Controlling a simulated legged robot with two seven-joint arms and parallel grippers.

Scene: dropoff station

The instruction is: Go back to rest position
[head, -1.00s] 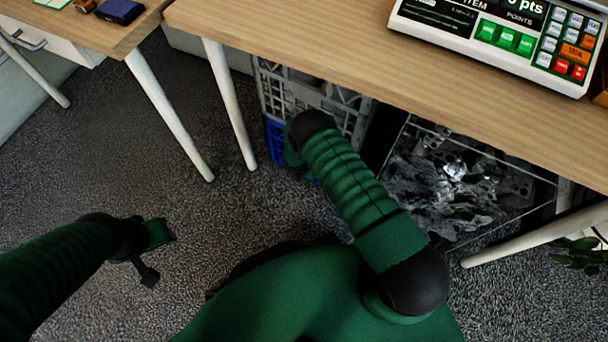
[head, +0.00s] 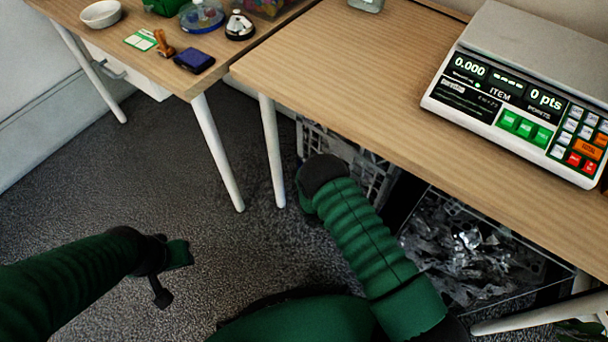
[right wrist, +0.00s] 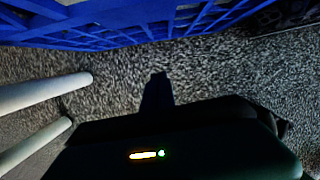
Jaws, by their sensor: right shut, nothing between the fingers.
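My left gripper (head: 171,274) is at the lower left of the head view, at the end of my green left arm. Its two fingers stand apart with nothing between them, over the grey carpet. My right arm bends toward the crates under the table in the head view, and its gripper is hidden there. In the right wrist view my right gripper (right wrist: 157,92) shows as a dark, narrow shape, shut and empty above the carpet. A blue crate (right wrist: 130,38) is close beyond it, apart from it.
A wooden table (head: 340,75) with a points scale (head: 515,100) stands ahead. A grey crate (head: 375,180) and a wire bin of crumpled material (head: 455,250) are beneath it. White table legs (head: 272,150) stand near my right arm. Open carpet (head: 130,180) lies at left.

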